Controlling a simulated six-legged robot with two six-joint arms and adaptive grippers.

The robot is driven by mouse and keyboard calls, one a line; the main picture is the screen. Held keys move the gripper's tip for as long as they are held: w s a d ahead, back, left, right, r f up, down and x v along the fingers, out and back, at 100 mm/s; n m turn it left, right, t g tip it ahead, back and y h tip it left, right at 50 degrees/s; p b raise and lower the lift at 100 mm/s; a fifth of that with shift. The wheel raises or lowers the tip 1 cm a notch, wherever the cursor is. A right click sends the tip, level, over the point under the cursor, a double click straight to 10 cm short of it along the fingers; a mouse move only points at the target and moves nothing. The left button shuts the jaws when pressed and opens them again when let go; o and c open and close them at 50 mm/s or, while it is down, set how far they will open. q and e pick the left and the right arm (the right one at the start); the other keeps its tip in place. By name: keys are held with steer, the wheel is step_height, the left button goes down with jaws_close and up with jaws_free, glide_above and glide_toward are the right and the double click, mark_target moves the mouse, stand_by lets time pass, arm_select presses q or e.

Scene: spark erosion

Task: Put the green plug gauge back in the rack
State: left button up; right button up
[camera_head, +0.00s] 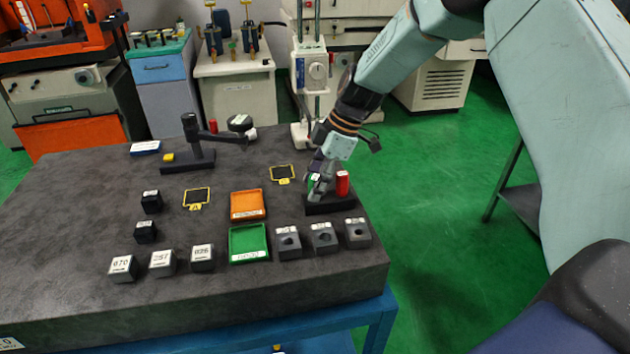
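The dark rack (330,206) stands near the right edge of the grey stone table. A red plug gauge (342,183) stands upright in its right side. My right gripper (317,188) reaches down over the left side of the rack. A green plug gauge (313,178) shows partly there, at the fingers, and looks upright. Its lower end and how it sits in the rack are hidden by the fingers. The picture is too small to tell whether the fingers are closed on it or just around it. My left gripper is not in view.
An orange tray (247,205) and a green tray (248,243) lie left of the rack. Several grey blocks with holes (322,237) and numbered blocks (162,263) line the front. A dark gauge stand (190,160) is at the back. The front left is clear.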

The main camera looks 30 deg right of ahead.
steer(key=v, duration=1.2)
steer(key=shift+r, duration=0.1)
stand_by(0.4)
step_height(320, 180, up, 10)
steer(key=p, duration=1)
steer(key=shift+s, duration=0.15)
